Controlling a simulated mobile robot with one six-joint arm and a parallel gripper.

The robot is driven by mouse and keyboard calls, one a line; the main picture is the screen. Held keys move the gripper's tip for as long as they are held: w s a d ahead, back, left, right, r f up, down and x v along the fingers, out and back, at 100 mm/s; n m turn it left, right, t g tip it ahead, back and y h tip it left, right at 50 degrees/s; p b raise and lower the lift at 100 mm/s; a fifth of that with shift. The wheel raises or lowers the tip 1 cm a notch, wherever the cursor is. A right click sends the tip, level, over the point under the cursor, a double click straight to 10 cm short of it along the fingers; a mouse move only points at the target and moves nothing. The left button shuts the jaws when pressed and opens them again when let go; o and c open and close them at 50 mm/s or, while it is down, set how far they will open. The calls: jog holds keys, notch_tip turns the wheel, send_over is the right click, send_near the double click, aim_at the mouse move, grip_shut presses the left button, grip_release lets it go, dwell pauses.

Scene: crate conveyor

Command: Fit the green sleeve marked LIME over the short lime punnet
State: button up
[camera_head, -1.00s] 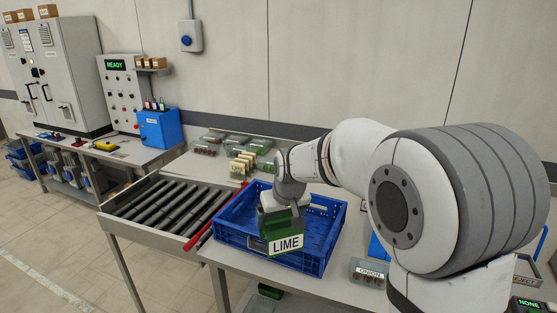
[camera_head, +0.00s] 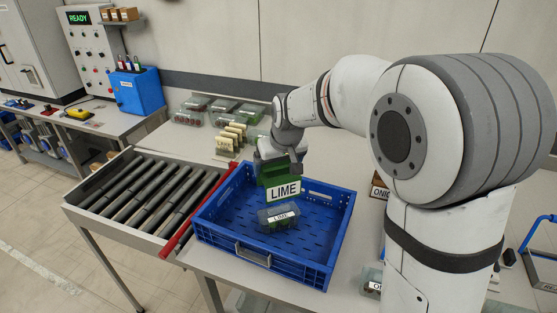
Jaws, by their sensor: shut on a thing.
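The green sleeve (camera_head: 270,177) with the white LIME label hangs from my gripper (camera_head: 279,161). My gripper is shut on it. The sleeve is over the back part of the blue crate (camera_head: 217,233), behind and above the punnet in the picture. The short lime punnet (camera_head: 279,220) is a clear box with a LIME label. The sleeve hides part of the crate's back wall and floor.
A roller conveyor (camera_head: 152,196) with a red bar (camera_head: 205,212) adjoins the crate's left side. Punnets (camera_head: 222,107) and cream sleeves (camera_head: 232,134) stand behind it. The crate's right floor is bare.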

jog(key=b, duration=0.4)
send_over(278, 207)
notch_tip(278, 207, down, 6)
jog(key=shift+w+f, duration=0.15)
jog(key=shift+s, duration=0.2)
dwell(0.4)
jog(key=shift+f, duration=0.15)
dwell(0.5)
jog(key=shift+f+b, duration=1.5)
jog(key=shift+b, duration=0.05)
jog(key=shift+f, duration=0.2)
jog(key=shift+f+b, duration=1.05)
jog(key=shift+f, duration=0.05)
jog(key=shift+f, duration=0.15)
jog(key=shift+f+b, duration=0.85)
jog(key=shift+f, duration=0.1)
